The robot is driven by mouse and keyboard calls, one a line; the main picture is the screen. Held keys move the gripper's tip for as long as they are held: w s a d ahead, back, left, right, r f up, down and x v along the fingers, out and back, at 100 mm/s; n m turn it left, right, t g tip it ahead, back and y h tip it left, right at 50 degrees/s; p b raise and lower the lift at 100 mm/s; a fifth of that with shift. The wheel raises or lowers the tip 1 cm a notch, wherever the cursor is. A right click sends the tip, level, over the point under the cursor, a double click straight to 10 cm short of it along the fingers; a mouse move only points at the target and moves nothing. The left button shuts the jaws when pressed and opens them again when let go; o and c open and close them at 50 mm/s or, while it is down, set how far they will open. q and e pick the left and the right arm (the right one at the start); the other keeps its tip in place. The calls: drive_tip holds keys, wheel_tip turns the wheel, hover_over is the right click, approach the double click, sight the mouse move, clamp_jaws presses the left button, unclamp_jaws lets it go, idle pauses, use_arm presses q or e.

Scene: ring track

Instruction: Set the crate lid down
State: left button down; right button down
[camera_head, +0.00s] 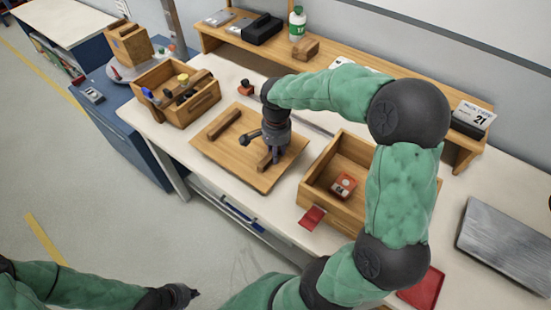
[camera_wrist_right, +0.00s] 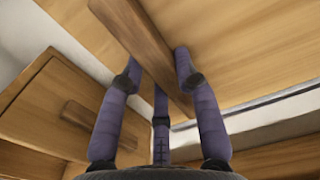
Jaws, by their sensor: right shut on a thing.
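The crate lid (camera_head: 235,158) is a flat square wooden board with two raised battens, over the white bench between two crates. My right gripper (camera_head: 272,158) points down at the lid and is shut on its right-hand batten. In the right wrist view, the fingers (camera_wrist_right: 160,85) straddle the batten (camera_wrist_right: 145,45), with the board (camera_wrist_right: 235,50) behind. I cannot tell whether the lid touches the bench. The open wooden crate (camera_head: 318,192) to its right holds a small red-and-white box (camera_head: 343,186). My left gripper (camera_head: 182,296) is low at the left, away from the lid; its fingers are unclear.
A wooden crate of tools (camera_head: 205,104) stands close to the lid's upper left. A dark stamp-like object (camera_head: 246,88) lies behind the lid. A raised wooden shelf (camera_head: 262,55) runs along the back. A red card (camera_head: 312,217) lies by the open crate; a grey metal plate (camera_head: 505,245) lies far right.

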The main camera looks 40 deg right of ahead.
drive_tip(key=shift+f+b, duration=0.45)
drive_tip(key=shift+f, duration=1.05)
drive_tip(key=shift+f, duration=0.2)
drive_tip(key=c, duration=0.9)
unclamp_jaws()
wheel_tip(320, 180, up, 12)
drive_tip(key=p, duration=0.4)
drive_tip(key=shift+r, duration=0.2)
